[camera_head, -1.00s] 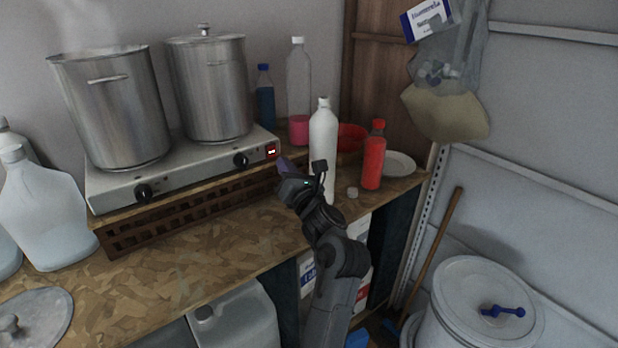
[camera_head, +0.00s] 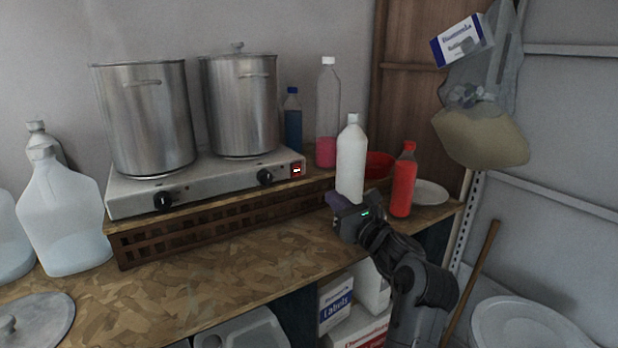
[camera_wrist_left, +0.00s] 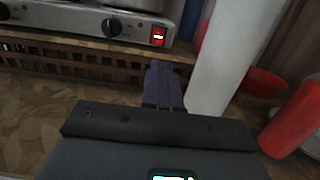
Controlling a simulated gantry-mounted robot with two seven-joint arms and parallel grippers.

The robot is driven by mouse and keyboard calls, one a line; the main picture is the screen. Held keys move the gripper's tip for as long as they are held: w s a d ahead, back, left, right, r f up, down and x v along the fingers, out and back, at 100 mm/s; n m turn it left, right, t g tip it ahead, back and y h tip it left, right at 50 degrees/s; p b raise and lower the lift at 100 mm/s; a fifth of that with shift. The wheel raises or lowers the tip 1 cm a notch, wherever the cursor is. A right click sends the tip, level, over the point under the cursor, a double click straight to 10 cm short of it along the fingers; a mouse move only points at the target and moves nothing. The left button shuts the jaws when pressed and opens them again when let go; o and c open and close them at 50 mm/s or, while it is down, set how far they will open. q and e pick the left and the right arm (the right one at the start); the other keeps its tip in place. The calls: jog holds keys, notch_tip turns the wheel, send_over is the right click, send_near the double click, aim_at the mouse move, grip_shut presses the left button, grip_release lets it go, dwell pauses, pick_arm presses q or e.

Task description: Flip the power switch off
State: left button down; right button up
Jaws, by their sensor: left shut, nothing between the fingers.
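The red power switch (camera_head: 297,170) is on the right end of the front face of a silver two-burner hot plate (camera_head: 225,181). It has a bright light in it and also shows in the left wrist view (camera_wrist_left: 158,36). Which way its rocker tilts is too small to tell. My left gripper (camera_head: 335,202) is shut and empty, to the right of the switch, lower and apart from it. In the left wrist view its closed fingers (camera_wrist_left: 162,86) point toward the hot plate, just below the switch. My right gripper is not in view.
Two steel pots (camera_head: 147,118) stand on the hot plate, which rests on a brown slatted crate (camera_head: 200,228). A white bottle (camera_head: 351,160) stands close behind my left gripper, with a red bottle (camera_head: 403,182) to its right.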

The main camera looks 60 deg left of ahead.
aim_at(299, 167)
pick_arm(q)
jog(key=a+b, duration=0.1)
jog(key=a, duration=0.3)
jog(key=a+r, duration=0.1)
jog(key=a, duration=0.4)
jog(key=a+b, duration=0.1)
jog(key=a, duration=0.4)
jog(key=shift+w+r+b, duration=0.2)
jog(key=shift+r+b, duration=0.1)
jog(key=shift+r, duration=0.05)
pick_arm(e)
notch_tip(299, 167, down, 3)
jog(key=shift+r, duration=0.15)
